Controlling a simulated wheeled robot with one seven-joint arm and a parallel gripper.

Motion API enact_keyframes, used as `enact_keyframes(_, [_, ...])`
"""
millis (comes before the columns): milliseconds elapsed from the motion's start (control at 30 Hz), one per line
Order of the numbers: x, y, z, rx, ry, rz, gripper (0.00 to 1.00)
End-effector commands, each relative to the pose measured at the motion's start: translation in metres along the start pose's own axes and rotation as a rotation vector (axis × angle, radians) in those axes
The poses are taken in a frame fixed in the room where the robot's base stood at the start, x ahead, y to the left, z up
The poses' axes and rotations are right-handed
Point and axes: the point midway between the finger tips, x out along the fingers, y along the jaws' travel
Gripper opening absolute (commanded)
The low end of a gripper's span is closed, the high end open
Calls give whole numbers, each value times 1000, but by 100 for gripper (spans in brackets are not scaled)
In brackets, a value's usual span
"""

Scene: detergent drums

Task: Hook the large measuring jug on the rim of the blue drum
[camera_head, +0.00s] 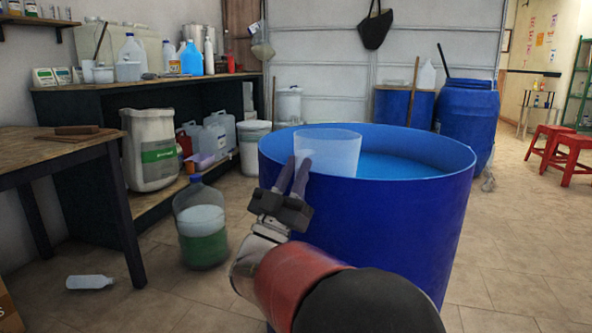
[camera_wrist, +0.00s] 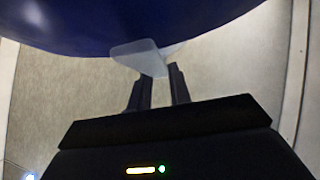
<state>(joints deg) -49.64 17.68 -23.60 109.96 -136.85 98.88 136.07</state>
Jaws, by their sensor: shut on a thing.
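The large blue drum (camera_head: 375,225) stands open on the floor in front of me, with pale blue liquid inside. The translucent white measuring jug (camera_head: 332,150) is upright at the drum's near-left rim, its body on the inner side. My gripper (camera_head: 293,172) is just outside that rim, shut on the jug's handle. In the wrist view the fingers (camera_wrist: 160,88) pinch the pale handle (camera_wrist: 145,58) beside the drum's dark blue wall (camera_wrist: 110,25). I cannot tell whether the handle rests on the rim.
A round bottle of green liquid (camera_head: 202,225) stands on the floor left of the drum. A small white bottle (camera_head: 89,282) lies on the floor. A wooden table (camera_head: 60,150) is at the left. Another blue drum (camera_head: 468,115) stands behind, near red stools (camera_head: 549,145).

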Motion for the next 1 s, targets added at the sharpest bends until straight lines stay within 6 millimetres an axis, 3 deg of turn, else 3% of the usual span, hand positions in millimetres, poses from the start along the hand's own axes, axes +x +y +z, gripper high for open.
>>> enact_keyframes(933, [-8,0,7,0,0,0,0])
enact_keyframes(967, [-8,0,7,0,0,0,24])
enact_keyframes(1000, [-8,0,7,0,0,0,29])
